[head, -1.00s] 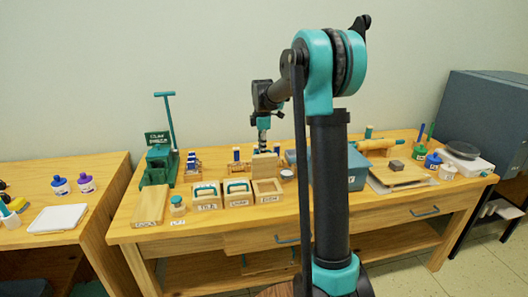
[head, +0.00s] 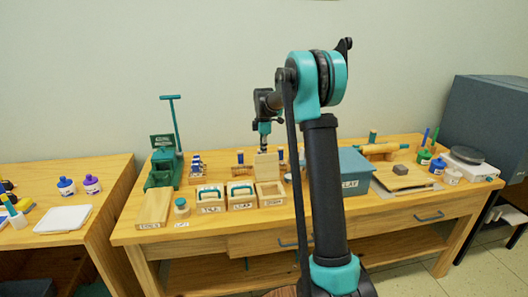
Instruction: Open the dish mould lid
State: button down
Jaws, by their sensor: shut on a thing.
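The dish mould (head: 271,203) is the rightmost of three small wooden boxes near the front of the table. Its label is small and hard to read. Its lid (head: 266,168) stands raised at the back of the box, and the hollow inside shows. My gripper (head: 264,148) points down at the lid's top edge and is shut on it. The fingertips are small and partly unclear at this distance.
The tile mould (head: 209,208) and leaf mould (head: 242,202), both with teal handles, stand to the left. A blue-grey box (head: 356,165) stands to the right, partly behind my arm. Small stamps stand behind the moulds. Little free room lies around the box.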

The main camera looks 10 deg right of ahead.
jog(key=shift+w+f, duration=0.25)
jog(key=c, duration=1.6)
grip_release()
jog(key=shift+w+f, duration=0.15)
